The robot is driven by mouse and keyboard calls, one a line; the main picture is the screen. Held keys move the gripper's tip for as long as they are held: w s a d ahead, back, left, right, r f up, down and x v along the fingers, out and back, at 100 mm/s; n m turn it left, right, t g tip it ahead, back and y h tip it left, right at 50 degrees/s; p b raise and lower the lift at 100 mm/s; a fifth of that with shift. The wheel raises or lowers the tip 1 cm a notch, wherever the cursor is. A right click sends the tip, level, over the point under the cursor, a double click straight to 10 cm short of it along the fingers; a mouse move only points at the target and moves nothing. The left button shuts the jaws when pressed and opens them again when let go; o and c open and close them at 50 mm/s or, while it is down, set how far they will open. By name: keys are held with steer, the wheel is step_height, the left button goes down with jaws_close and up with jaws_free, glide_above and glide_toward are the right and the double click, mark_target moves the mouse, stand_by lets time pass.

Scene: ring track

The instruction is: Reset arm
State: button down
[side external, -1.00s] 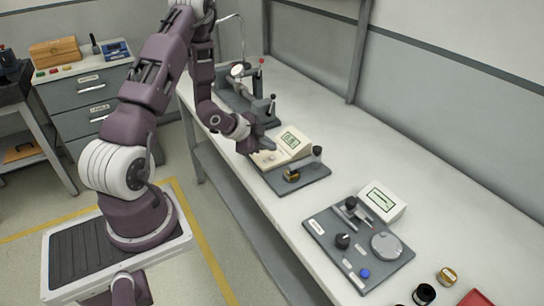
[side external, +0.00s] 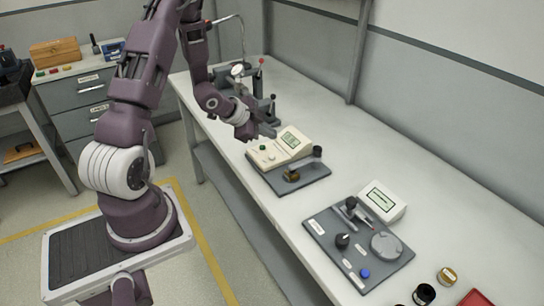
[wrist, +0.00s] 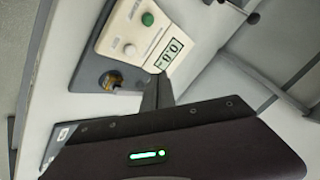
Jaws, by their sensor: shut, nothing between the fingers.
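My gripper (side external: 266,132) is shut and empty. In the side external view it hangs in the air near the left side of a cream instrument with a green display (side external: 289,143). A brass-coloured part (side external: 291,175) sits on the grey base plate (side external: 312,175) in front of the instrument.
A second grey plate (side external: 322,226) with knobs and a white display box (side external: 381,202) lies nearer the camera. Small round pots (side external: 446,277) and a red item (side external: 475,298) are at the front right.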

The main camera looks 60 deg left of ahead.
steer(key=s+d+r+n+g+y, duration=0.1)
steer(key=d+r+n, duration=0.15)
steer(key=r, duration=0.55)
steer(key=s+d+r+n+g+y, duration=0.1)
steer(key=s+d+r, duration=0.1)
steer(key=d+r, duration=0.35)
steer(key=s+d+r+n+h, duration=0.1)
steer(key=s+d+r+n, duration=0.1)
steer(key=s+d+r, duration=0.2)
steer(key=s+d+r+n+g+h, duration=0.1)
steer(key=s+d+r, duration=0.3)
steer(key=s+d, duration=0.7)
steer(key=s+n+h, duration=0.1)
steer(key=s, duration=0.4)
steer(key=shift+s+d+r+g, duration=0.25)
steer(key=shift+s+d+g, duration=0.05)
steer(key=shift+s, duration=0.1)
